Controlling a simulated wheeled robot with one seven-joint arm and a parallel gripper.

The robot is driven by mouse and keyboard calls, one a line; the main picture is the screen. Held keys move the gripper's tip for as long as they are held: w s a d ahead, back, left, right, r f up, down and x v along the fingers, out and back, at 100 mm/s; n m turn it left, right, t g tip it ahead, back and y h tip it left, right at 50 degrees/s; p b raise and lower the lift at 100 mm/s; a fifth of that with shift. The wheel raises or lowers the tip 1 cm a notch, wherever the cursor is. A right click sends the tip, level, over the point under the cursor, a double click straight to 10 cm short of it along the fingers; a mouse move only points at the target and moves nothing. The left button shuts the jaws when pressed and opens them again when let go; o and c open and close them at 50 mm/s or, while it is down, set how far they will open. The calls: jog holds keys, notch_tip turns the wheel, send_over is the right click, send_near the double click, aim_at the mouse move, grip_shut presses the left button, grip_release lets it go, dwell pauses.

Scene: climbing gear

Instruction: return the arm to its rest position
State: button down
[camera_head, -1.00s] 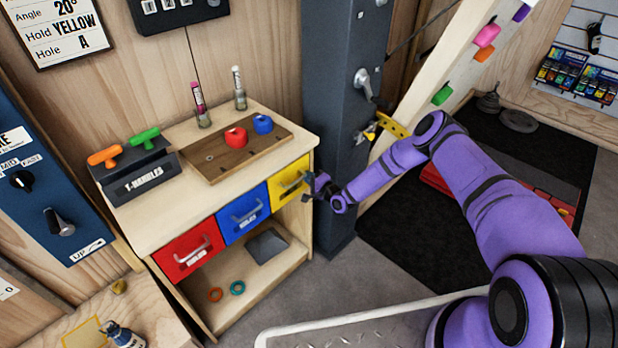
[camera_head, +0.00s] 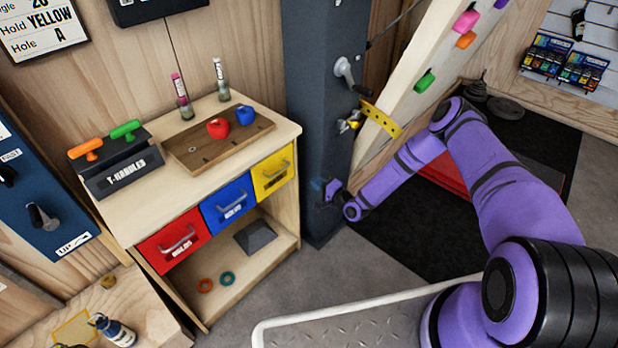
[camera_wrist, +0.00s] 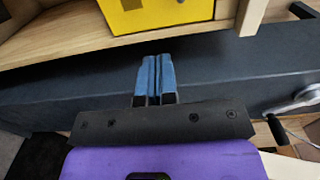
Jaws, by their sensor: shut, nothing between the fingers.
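My purple arm (camera_head: 510,200) reaches in from the right. My gripper (camera_head: 328,190) is in front of the dark grey post (camera_head: 325,110), just right of the wooden cabinet. In the wrist view my gripper (camera_wrist: 155,66) shows its two blue fingers pressed together with nothing between them. Its fingertips point toward the yellow drawer (camera_wrist: 170,12) and the cabinet's edge. From the head view I cannot tell whether the fingers touch the post.
The cabinet holds red (camera_head: 172,247), blue (camera_head: 229,204) and yellow drawers. A crank handle (camera_head: 345,72) and a yellow perforated strip (camera_head: 381,119) stick out by the post. A tilted climbing board (camera_head: 425,60) stands behind. A metal platform (camera_head: 350,325) lies below my arm.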

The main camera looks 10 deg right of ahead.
jog(key=w+d+r+n+g+h, duration=0.2)
jog(key=w+d+r+n, duration=0.15)
jog(key=r, duration=0.65)
jog(key=w+d+r+n+g+h, duration=0.1)
jog(key=w+d+r+n+g, duration=0.2)
jog(key=r, duration=0.7)
jog(key=s+d+r+n+g+h, duration=0.1)
jog(key=s+d+r+n+h, duration=0.2)
jog(key=r, duration=0.9)
jog(key=s+d+r+h, duration=0.1)
jog(key=s+r+h, duration=0.35)
jog(key=r, duration=0.75)
jog(key=s+d+r+g+h, duration=0.1)
jog(key=s+r, duration=0.6)
jog(key=s, duration=0.3)
jog(key=s+d+r+g, duration=0.1)
jog(key=s+d+r, duration=0.1)
jog(key=s+r, duration=0.7)
jog(key=s+a+r+n+g, duration=0.1)
jog(key=s, duration=2.2)
jog(key=shift+s+r+y, duration=0.15)
jog(key=shift+s+y, duration=0.15)
jog(key=shift+y, duration=0.15)
